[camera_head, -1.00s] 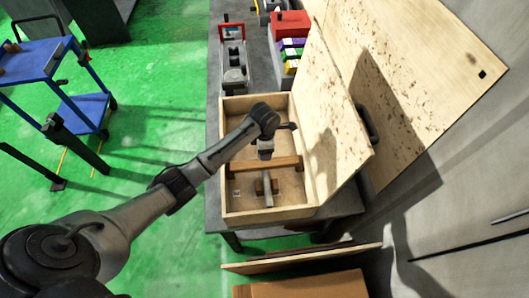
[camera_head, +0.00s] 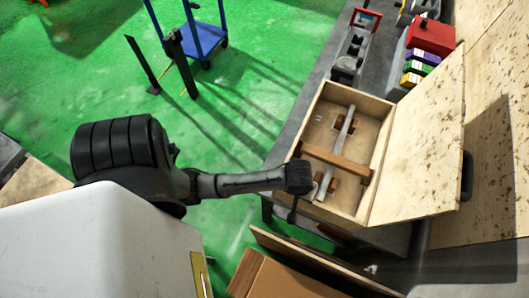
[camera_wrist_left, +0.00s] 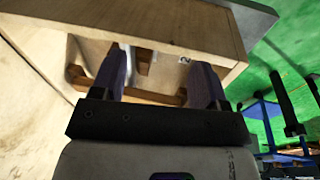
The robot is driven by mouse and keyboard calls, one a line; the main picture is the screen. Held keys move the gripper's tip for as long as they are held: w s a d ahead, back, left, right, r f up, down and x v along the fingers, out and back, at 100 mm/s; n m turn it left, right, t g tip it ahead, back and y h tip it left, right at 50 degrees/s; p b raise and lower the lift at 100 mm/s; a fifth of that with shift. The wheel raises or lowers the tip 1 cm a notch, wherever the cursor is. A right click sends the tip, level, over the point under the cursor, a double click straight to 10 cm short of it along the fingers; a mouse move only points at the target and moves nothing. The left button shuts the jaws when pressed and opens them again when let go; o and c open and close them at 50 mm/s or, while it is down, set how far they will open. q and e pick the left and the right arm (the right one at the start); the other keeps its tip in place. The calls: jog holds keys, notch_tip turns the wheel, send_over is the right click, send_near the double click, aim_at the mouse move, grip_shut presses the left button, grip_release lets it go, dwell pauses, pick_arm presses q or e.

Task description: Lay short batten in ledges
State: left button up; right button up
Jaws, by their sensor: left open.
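An open wooden box (camera_head: 312,128) stands on the grey bench. Inside, a brown batten (camera_head: 350,166) spans the box from side to side. A pale grey bar (camera_head: 345,132) runs lengthwise and crosses it; I cannot tell which lies on top. Small brown blocks (camera_head: 330,184) sit by the bar's ends. The right gripper is out of view.
The box's lid (camera_head: 420,145) stands open on the right. Grey fixtures (camera_head: 352,50) and a red box (camera_head: 432,36) with coloured blocks are on the bench behind. A cardboard box (camera_head: 285,278) and a board stand below the near edge. A blue cart (camera_head: 205,40) is far left.

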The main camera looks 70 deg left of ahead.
pick_arm(q)
jog(key=s+d+r+m+t, duration=0.1)
jog(key=s+r+m, duration=0.4)
jog(key=s+m, duration=0.6)
jog(key=shift+s+d+r+t, duration=0.2)
jog(key=shift+s+d+t, duration=0.1)
jog(key=shift+s, duration=0.65)
jog(key=shift+c, duration=0.2)
